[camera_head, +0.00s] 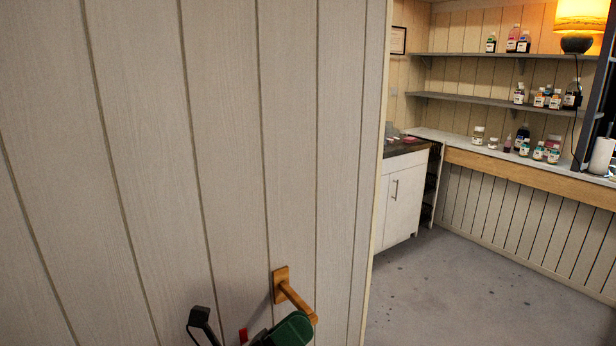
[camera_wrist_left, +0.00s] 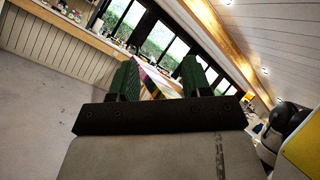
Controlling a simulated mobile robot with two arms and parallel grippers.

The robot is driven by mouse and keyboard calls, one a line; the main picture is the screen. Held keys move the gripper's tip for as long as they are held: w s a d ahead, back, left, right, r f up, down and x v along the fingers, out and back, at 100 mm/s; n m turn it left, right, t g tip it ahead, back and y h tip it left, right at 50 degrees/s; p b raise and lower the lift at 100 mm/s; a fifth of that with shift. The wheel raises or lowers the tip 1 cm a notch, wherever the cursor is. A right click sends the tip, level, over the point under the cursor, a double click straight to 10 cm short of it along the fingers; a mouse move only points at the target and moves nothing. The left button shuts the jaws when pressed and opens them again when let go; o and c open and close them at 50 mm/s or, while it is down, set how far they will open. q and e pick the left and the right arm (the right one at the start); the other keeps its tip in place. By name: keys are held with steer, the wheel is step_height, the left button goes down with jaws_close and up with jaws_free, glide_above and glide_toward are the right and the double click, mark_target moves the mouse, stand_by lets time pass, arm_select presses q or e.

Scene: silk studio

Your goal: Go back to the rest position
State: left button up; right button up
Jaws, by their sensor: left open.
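My left gripper (camera_head: 288,330) shows at the bottom of the head view as a dark green part, cut off by the frame edge. It is close to a wooden handle (camera_head: 296,297) on a pale panelled surface; whether they touch cannot be told. In the left wrist view the two green fingers of the left gripper (camera_wrist_left: 160,78) stand apart, with nothing held between them. My right gripper is in neither view.
The panelled surface (camera_head: 150,150) fills the left of the head view at close range. Right of its edge lies clear grey floor (camera_head: 430,290). Beyond stand a white cabinet (camera_head: 403,205), a counter (camera_head: 540,177) and shelves (camera_head: 480,94) with bottles, and a lit lamp (camera_head: 580,18).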

arm_select(q)
steer(key=s+a+f+n+t+y, duration=0.1)
steer(key=a+f+n+t+y, duration=0.1)
steer(key=a+f+n+y, duration=0.95)
steer(key=a+f+n+t+y, duration=0.3)
steer(key=n+y, duration=0.5)
steer(key=n, duration=0.9)
steer(key=s+a+f+n+g+y, duration=0.15)
steer(key=s+f+n+g, duration=0.35)
steer(key=s, duration=0.5)
steer(key=s+a+f+n+g, duration=0.35)
steer(key=s+f+g, duration=0.4)
steer(key=s, duration=0.25)
step_height(320, 180, down, 24)
steer(key=g, duration=0.1)
steer(key=s+a+f+g, duration=0.1)
steer(key=s+a+f, duration=0.1)
steer(key=s+f, duration=1.4)
steer(key=shift+s+a+f, duration=0.15)
steer(key=shift+s+f, duration=0.05)
steer(key=shift+f, duration=0.65)
